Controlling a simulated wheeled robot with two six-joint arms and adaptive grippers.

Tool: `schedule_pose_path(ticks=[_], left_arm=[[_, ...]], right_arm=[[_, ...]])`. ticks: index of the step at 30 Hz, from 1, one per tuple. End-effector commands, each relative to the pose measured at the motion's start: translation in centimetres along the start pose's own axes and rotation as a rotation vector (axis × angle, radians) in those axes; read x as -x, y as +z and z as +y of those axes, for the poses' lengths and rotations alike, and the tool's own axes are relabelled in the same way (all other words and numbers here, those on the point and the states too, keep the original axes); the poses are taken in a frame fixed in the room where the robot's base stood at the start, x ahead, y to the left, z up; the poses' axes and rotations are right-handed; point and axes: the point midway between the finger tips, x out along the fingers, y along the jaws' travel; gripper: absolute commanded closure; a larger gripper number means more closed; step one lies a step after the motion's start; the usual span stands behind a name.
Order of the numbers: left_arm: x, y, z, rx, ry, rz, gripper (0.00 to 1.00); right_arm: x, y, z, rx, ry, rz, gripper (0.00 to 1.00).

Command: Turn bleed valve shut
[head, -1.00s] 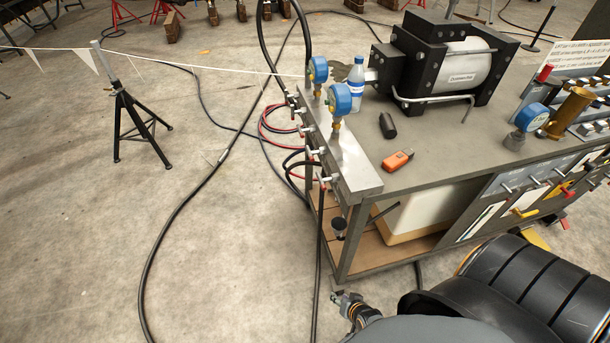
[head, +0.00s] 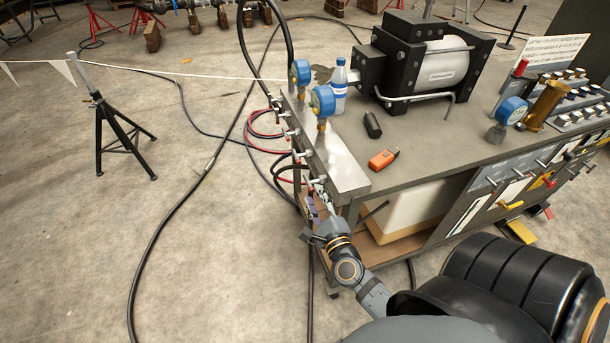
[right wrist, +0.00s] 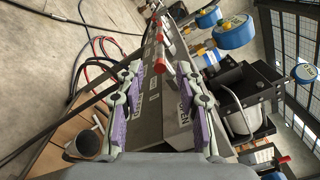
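A metal manifold block (head: 335,165) runs along the left edge of the bench, with a row of small valves on its side. The nearest valve (head: 318,182) is at the block's front end. My right gripper (head: 316,203) is just below and in front of it. In the right wrist view the gripper (right wrist: 160,105) is open, its purple pads spread with nothing clasped between them. A red-tipped valve handle (right wrist: 161,69) shows ahead, between and beyond the fingertips. I cannot tell which valve is the bleed valve. My left gripper is out of view.
Blue gauges (head: 322,100) stand on the manifold. A bottle (head: 339,85), a black cylinder (head: 372,125) and an orange object (head: 384,158) are on the bench (head: 430,150). Black and red hoses (head: 262,135) hang at the left. Floor left of the bench is mostly open.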

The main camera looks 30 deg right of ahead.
Motion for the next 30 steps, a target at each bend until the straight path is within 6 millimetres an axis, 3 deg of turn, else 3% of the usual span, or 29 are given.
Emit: schedule_pose_path(ticks=[9, 13, 25, 30], left_arm=[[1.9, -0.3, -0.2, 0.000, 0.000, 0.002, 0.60], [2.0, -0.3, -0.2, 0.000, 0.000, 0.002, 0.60], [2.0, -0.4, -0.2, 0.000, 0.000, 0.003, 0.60], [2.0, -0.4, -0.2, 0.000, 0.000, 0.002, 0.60]], right_arm=[[-6.7, 0.2, -0.3, 0.003, -0.002, -0.002, 0.64], [-8.5, 0.1, -0.1, 0.003, -0.001, -0.001, 0.64], [-9.4, 0.0, 0.0, 0.004, 0.001, -0.001, 0.65], [-9.4, 0.0, 0.0, 0.004, 0.001, -0.001, 0.88]])
